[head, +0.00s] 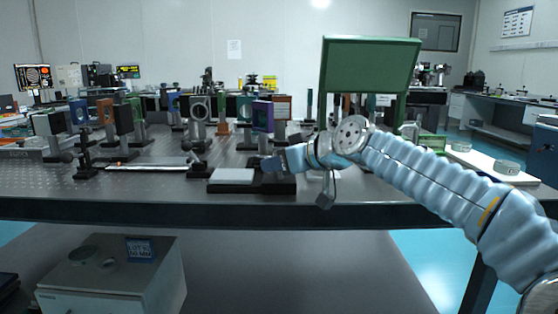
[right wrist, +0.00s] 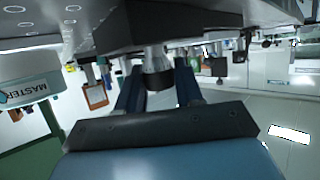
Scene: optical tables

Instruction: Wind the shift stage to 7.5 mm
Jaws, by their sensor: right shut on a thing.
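The shift stage (head: 284,187) is a low black block with a pale plate (head: 232,175) on its left part, near the front edge of the optical table. My right gripper (head: 270,164) reaches it from the right. In the right wrist view the stage's dark body (right wrist: 165,25) is at the top, and a round dark knob (right wrist: 158,77) on a metal shaft sticks out of it. The two fingers of my right gripper (right wrist: 158,88) stand on either side of the knob and are shut on it. I cannot read any scale. My left gripper is not in view.
Mounted optics on posts, among them a purple one (head: 263,116), stand behind and left of the stage. A green panel (head: 368,66) rises behind my right arm. The front strip of the optical table (head: 110,198) is clear. A grey cabinet (head: 115,275) stands below.

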